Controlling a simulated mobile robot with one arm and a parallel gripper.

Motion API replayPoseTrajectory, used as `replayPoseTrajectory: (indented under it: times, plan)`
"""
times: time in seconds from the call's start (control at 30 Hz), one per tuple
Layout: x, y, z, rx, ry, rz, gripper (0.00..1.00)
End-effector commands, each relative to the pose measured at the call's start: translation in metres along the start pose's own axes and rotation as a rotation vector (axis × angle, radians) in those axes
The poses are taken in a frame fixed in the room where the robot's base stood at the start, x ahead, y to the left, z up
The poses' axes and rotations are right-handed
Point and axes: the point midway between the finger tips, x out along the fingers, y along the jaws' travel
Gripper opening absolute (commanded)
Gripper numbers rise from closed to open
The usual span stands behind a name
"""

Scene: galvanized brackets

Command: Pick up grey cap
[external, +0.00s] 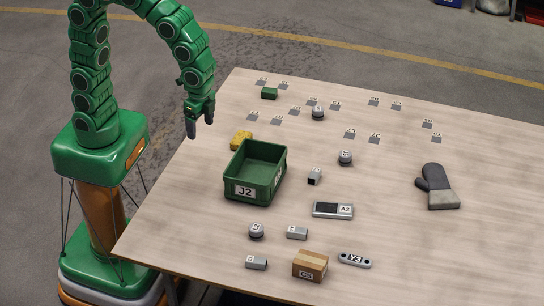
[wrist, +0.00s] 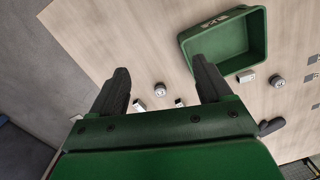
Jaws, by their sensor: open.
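Three round grey caps with labels on top stand apart on the table. One cap (external: 318,115) is at the back, one (external: 345,158) is right of the green bin, and one (external: 256,231) is in front of the bin. Two caps show in the wrist view, one between my fingers in the picture (wrist: 160,89) and one near the bin (wrist: 277,82). The label letters are too small to read surely. My gripper (external: 200,126) is open and empty, high at the table's left edge, away from every cap. Its spread fingers also show in the wrist view (wrist: 160,75).
The green bin J2 (external: 238,190) looks empty. Around it are a yellow block (external: 241,139), several small metal tubes (external: 297,232), device A2 (external: 333,210), carton C5 (external: 310,266) and link Y3 (external: 355,260). A mitt (external: 437,187) lies right. Small labelled brackets (external: 375,102) stand behind.

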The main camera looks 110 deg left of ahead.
Motion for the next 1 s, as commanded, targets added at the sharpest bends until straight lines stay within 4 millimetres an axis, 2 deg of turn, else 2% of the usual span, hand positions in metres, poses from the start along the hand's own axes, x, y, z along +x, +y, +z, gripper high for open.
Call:
replayPoseTrajectory:
  times: [0.2, 0.6, 1.0]
  plan:
    - [0.025, 0.002, -0.048, 0.059, 0.018, -0.013, 0.79]
    - [0.082, 0.013, -0.129, 0.172, 0.049, -0.033, 0.79]
    - [0.151, 0.034, -0.198, 0.286, 0.078, -0.048, 0.79]
